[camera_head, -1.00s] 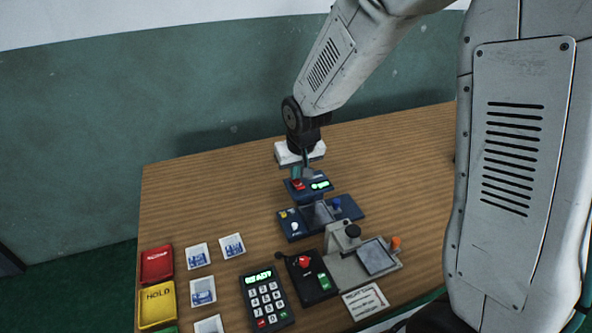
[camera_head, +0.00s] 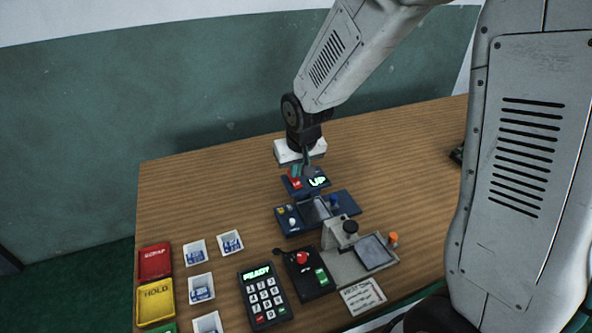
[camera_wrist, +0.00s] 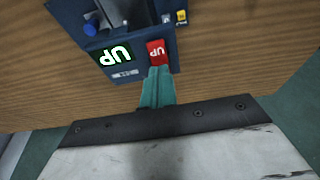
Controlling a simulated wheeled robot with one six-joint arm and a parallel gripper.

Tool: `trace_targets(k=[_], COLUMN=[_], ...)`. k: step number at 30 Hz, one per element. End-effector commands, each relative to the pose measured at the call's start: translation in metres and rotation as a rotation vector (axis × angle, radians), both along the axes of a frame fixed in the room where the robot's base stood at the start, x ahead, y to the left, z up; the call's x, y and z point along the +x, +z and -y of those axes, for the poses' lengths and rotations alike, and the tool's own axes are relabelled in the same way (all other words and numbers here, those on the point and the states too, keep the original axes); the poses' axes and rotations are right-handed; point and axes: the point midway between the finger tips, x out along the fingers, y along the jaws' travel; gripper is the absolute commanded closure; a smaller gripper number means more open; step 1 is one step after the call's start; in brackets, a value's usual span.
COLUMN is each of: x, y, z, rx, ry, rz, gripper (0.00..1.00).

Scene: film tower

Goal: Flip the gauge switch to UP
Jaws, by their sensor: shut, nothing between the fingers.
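The gauge (camera_head: 318,217) is a blue device on the wooden table, with a raised head at its back. The gauge's display (camera_head: 317,181) is lit green and reads UP; it also shows upside down in the wrist view (camera_wrist: 115,54). Beside it is the red switch (camera_head: 295,183), whose face reads UP in the wrist view (camera_wrist: 157,52). My gripper (camera_wrist: 157,72) is shut and empty, its teal fingertips at the edge of the red switch, touching or very close. In the head view my gripper (camera_head: 302,167) partly hides the head of the gauge.
In front of the gauge stand a grey fixture (camera_head: 362,262) with an orange knob, a black box with a red knob (camera_head: 306,272) and a keypad reading READY (camera_head: 265,296). White trays (camera_head: 201,288) and red and yellow bins (camera_head: 155,302) are at left. The table's back left is clear.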

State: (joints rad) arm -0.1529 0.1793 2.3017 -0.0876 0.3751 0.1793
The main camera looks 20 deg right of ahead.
Motion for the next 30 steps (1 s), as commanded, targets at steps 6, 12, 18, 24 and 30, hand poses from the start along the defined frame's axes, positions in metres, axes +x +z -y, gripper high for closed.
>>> trace_targets(k=[6,12,18,24,30], x=[-0.007,-0.024,-0.036,-0.041,-0.042], y=[0.042,0.083,0.113,0.125,0.125], z=[-0.001,0.001,0.002,0.002,0.002], rx=[0.001,0.0,0.0,0.0,0.0], ry=[0.002,0.001,0.0,0.0,0.001], rz=[0.005,0.004,0.002,-0.001,-0.002], gripper=[1.0,1.0,1.0,1.0,1.0])
